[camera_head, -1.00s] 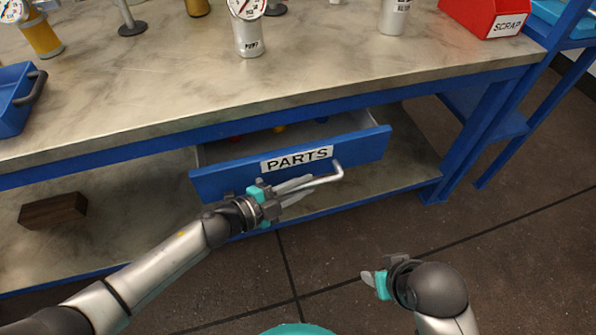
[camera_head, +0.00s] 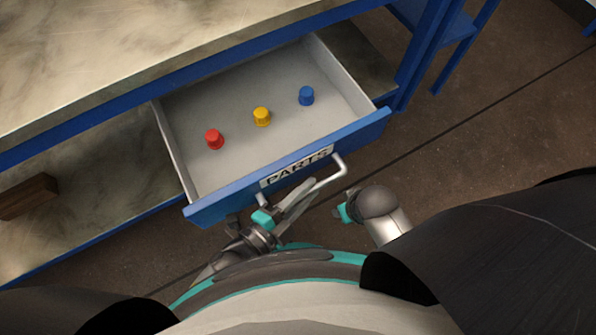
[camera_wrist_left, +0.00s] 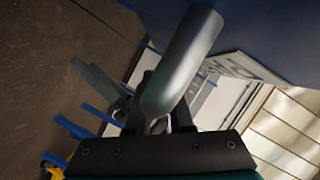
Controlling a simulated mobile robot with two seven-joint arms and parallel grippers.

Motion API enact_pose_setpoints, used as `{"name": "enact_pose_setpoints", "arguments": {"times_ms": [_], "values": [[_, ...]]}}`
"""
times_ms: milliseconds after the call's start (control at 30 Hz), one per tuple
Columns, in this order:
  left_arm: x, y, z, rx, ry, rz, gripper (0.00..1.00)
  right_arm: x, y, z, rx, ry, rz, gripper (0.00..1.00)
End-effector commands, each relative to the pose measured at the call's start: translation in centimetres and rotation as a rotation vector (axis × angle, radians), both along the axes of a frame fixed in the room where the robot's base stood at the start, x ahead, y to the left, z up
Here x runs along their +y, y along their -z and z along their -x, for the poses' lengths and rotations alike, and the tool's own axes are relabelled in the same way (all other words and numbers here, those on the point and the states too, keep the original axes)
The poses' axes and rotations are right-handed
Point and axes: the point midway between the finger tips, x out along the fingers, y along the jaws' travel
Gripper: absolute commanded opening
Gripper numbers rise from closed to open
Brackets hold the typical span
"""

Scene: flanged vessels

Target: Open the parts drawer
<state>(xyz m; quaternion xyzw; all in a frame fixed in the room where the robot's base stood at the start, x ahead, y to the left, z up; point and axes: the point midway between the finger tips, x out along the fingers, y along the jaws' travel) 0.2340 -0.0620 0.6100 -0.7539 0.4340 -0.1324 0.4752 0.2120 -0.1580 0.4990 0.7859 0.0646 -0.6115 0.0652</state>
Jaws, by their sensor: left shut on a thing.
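The parts drawer (camera_head: 222,203) has a blue front with a white "PARTS" label and stands far out from under the bench. Its pale interior is in plain view. My left gripper (camera_head: 295,203) is shut on the drawer's light grey bar handle (camera_head: 335,178), in front of the label. In the left wrist view the handle (camera_wrist_left: 185,65) runs between the fingers, close to the blue drawer front (camera_wrist_left: 265,35). My right gripper (camera_head: 345,212) is near the drawer's right front corner, apart from it; its finger opening is too small to judge.
A red cap (camera_head: 214,139), a yellow cap (camera_head: 262,117) and a blue cap (camera_head: 306,96) stand spaced apart in the drawer. A dark wooden block (camera_head: 28,197) lies on the lower shelf at left. Blue bench legs (camera_head: 418,60) stand right of the drawer.

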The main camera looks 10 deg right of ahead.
Motion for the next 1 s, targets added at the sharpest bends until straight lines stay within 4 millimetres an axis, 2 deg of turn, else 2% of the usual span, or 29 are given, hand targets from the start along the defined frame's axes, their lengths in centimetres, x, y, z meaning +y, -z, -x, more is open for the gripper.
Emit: {"name": "enact_pose_setpoints", "arguments": {"times_ms": [467, 500, 733, 767, 1000], "values": [[-0.23, -0.05, 0.61, -0.001, 0.001, 0.002, 0.0, 0.04, 0.06, 0.01, 0.0, 0.0, 0.0, 0.5], [-0.23, -0.05, 0.61, -0.001, 0.001, 0.002, 0.21, 0.04, 0.06, 0.01, 0.0, 0.0, -0.001, 0.5], [-0.22, -0.03, 0.58, -0.001, 0.0, 0.001, 0.47, 0.04, 0.07, 0.02, 0.0, 0.0, -0.001, 0.5], [-0.22, -0.03, 0.58, -0.001, 0.0, 0.001, 0.5, 0.04, 0.07, 0.02, 0.0, 0.0, -0.001, 0.5], [-0.2, -0.01, 0.56, 0.0, 0.0, 0.0, 0.5, 0.02, 0.08, 0.03, 0.001, 0.0, -0.001, 0.5]]}}
